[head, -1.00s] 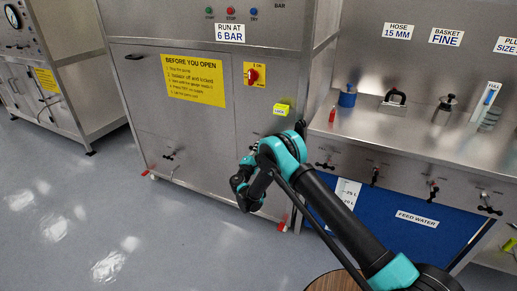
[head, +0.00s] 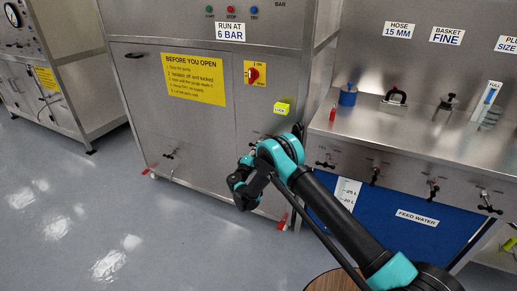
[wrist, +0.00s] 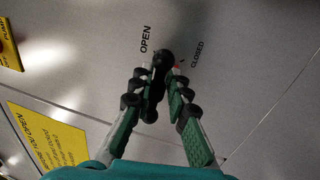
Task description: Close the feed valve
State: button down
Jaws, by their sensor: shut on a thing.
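In the wrist view a dark valve handle (wrist: 157,88) stands out from a steel panel, between the words OPEN and CLOSED. My gripper (wrist: 160,72) is shut on this handle, with one green-and-black finger on each side. The handle lies nearer the OPEN word at its top, and a small red mark shows by CLOSED. In the head view my gripper (head: 243,198) is in front of the lower right of the steel cabinet (head: 140,125). My wrist hides the valve there. I cannot read a name for this valve.
A red rotary switch (head: 253,72) and a yellow-green lock tag (head: 283,107) are above my arm. A yellow notice (head: 195,79) is on the cabinet. Another valve (head: 170,155) is to the left. Several valves line the bench front (head: 400,160) at right. The floor at left is clear.

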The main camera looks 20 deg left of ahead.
jog(key=shift+s+a+r, duration=0.1)
jog(key=shift+a+r, duration=0.05)
jog(key=shift+r, duration=0.05)
jog(key=c, duration=1.6)
grip_release()
jog(key=shift+r, duration=0.1)
jog(key=v, duration=1.2)
